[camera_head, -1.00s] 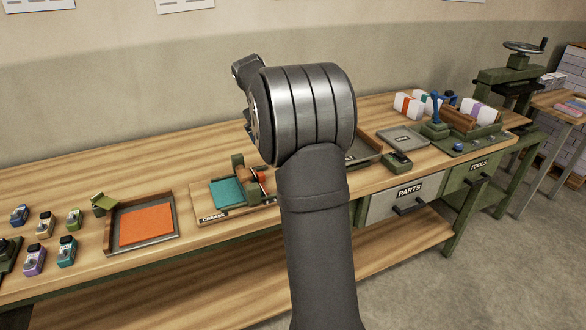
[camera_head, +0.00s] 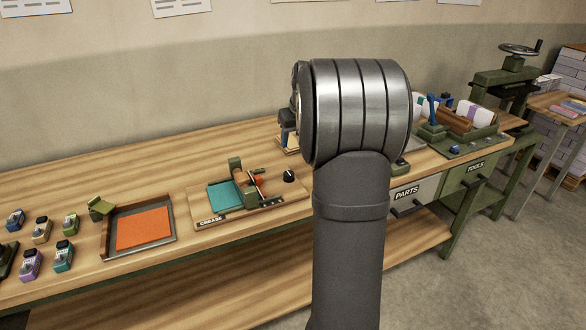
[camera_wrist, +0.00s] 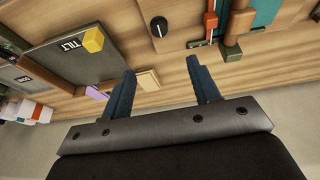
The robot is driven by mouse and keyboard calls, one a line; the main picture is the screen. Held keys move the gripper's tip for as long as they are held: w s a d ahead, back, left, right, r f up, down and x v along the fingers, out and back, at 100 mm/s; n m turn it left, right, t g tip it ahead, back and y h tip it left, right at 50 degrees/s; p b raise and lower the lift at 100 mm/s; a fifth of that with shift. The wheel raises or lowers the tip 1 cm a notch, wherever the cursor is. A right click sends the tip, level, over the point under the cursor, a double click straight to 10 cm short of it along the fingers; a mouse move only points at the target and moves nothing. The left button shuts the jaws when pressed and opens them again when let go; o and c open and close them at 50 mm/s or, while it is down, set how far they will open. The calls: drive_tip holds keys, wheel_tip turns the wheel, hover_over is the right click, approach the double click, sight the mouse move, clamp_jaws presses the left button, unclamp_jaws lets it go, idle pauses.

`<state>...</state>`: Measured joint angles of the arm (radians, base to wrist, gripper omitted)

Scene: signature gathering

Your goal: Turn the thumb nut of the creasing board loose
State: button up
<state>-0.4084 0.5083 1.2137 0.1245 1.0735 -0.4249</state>
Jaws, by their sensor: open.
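The creasing board (camera_head: 240,211), marked CREASE, lies on the bench with a teal sheet (camera_head: 224,195) on it. A black round knob with a light mark, seemingly the thumb nut (camera_head: 289,175), is at its right end. In the wrist view the thumb nut (camera_wrist: 158,27) shows at the top, beyond and roughly between my fingertips. My gripper (camera_wrist: 161,66) is open and empty, its two blue fingers spread apart and not touching the nut. In the head view my arm hides most of the gripper.
A red-handled part (camera_wrist: 210,20) of the board stands right of the nut in the wrist view. Orange sheet tray (camera_head: 170,237) and several small bottles stand left of the board.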

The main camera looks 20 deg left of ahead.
approach(289, 173)
drive_tip(key=x, duration=0.8)
drive_tip(key=shift+s, duration=0.1)
drive_tip(key=c, duration=1)
